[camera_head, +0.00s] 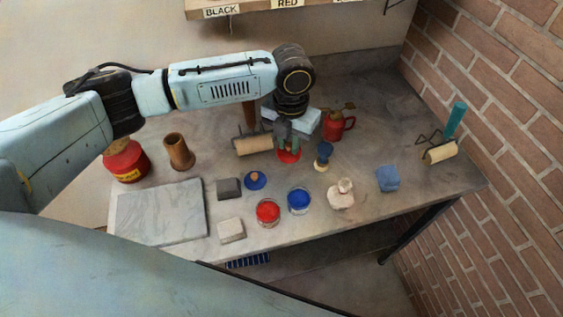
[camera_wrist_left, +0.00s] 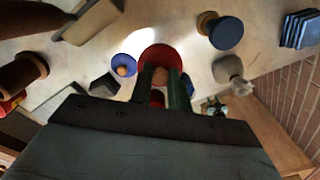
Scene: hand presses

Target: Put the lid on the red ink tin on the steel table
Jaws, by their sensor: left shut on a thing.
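My left gripper (camera_head: 288,147) is shut on the knob of the red lid (camera_head: 289,157), over the back middle of the steel table (camera_head: 300,240). In the left wrist view the red lid (camera_wrist_left: 160,54) shows beyond the green fingers (camera_wrist_left: 161,78), with its wooden knob between them. I cannot tell how high the lid is above the table. The open red ink tin (camera_head: 268,211) stands near the front edge, in front and to the left of the lid, apart from it. My right gripper is not in view.
An open blue ink tin (camera_head: 299,201) stands right of the red tin. The blue lid (camera_head: 255,181) lies behind them. A roller (camera_head: 253,145), a blue-topped stamp (camera_head: 323,156), a red can (camera_head: 338,126) and a cloth-wrapped dabber (camera_head: 341,195) are around. A stone slab (camera_head: 160,212) lies left.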

